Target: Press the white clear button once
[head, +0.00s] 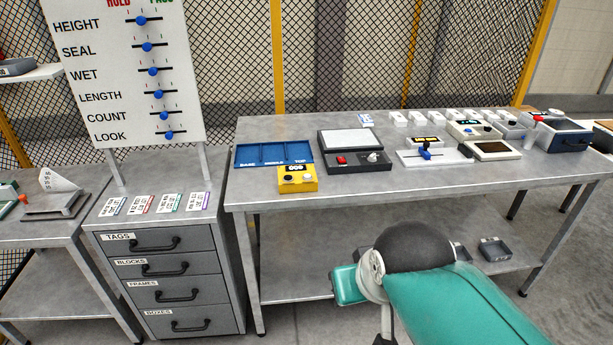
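A small yellow counter box (297,179) sits at the front left edge of the long grey workbench. It has a dark display with light digits on top, too small to read surely. Below the display are a dark button (287,178) on the left and a white button (308,177) on the right. No label reading clear can be made out. My teal and dark arm is folded at the lower right, in front of the bench and apart from the box. My gripper's fingertips do not show.
A blue divided tray (272,154) lies behind the yellow box. A dark scale-like unit (354,152) with a red button and a pale knob stands just right. A blue-handled slider device (434,153) is farther right. A drawer cabinet (170,285) stands left.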

